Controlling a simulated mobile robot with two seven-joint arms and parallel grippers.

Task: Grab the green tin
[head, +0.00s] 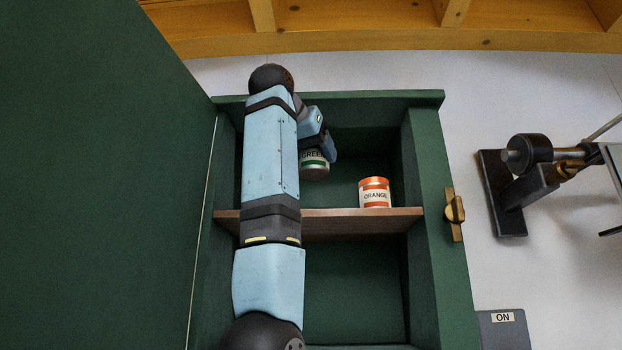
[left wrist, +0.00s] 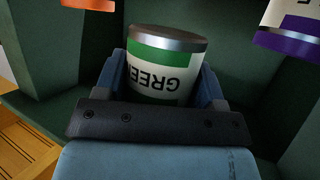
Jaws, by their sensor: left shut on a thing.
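The green tin (head: 314,166) is a white-labelled can with green bands and a metal rim, marked GREEN. My left gripper (head: 322,148) is shut on it inside the upper compartment of the green cabinet. The tin is held above the shelf, with its grey underside showing in the head view. In the left wrist view, the tin (left wrist: 166,62) sits between the two blue fingers, its label upside down. My left arm hides the left part of the compartment in the head view. My right gripper is not in view.
An orange tin (head: 374,193) stands on the brown shelf (head: 345,222) to the right. A purple-banded tin (left wrist: 291,30) shows in the left wrist view. The cabinet's open door (head: 90,180) fills the left, and its side wall (head: 425,150) is at right.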

